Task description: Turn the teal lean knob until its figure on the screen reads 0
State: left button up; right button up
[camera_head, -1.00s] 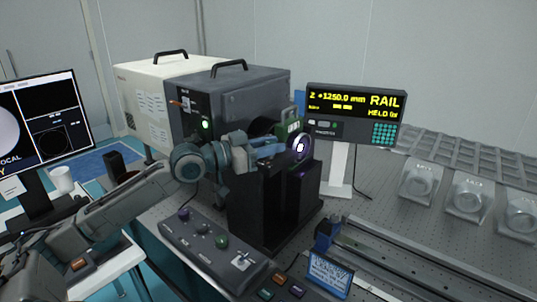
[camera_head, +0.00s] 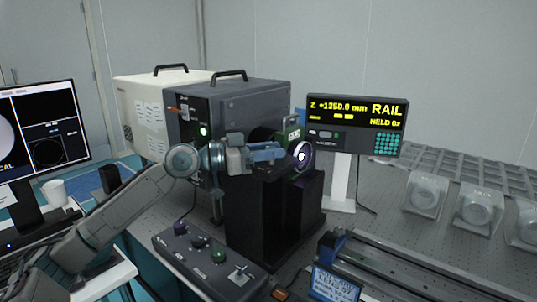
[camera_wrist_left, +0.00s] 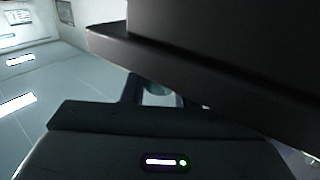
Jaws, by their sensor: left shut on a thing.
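My left gripper (camera_head: 280,153) reaches in from the left to the optic mount on the black stand (camera_head: 262,212). Its jaws are shut on a small part at the mount's near side, taken to be the teal lean knob. In the left wrist view a small rounded grey-teal piece (camera_wrist_left: 157,90) shows between the fingers, mostly hidden by the dark block above. The ring with a bright lens (camera_head: 302,156) sits just right of the fingertips. The monitor (camera_head: 42,140) at the left edge is cut off, and its figures are too small to read. My right gripper is not in view.
A grey lamp housing (camera_head: 250,105) stands behind the mount. A control box with knobs (camera_head: 208,258) lies in front. Clear-covered optics (camera_head: 425,195) and a rail (camera_head: 400,270) are at right.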

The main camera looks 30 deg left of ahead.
pick_arm(q)
jog(key=shift+d+f, duration=0.1)
jog(key=shift+f, duration=0.15)
jog(key=o, duration=0.8)
jog(key=shift+o, duration=0.9)
jog(key=shift+w+d, duration=0.15)
jog(key=shift+w, duration=0.05)
jog(key=shift+s+r, duration=0.1)
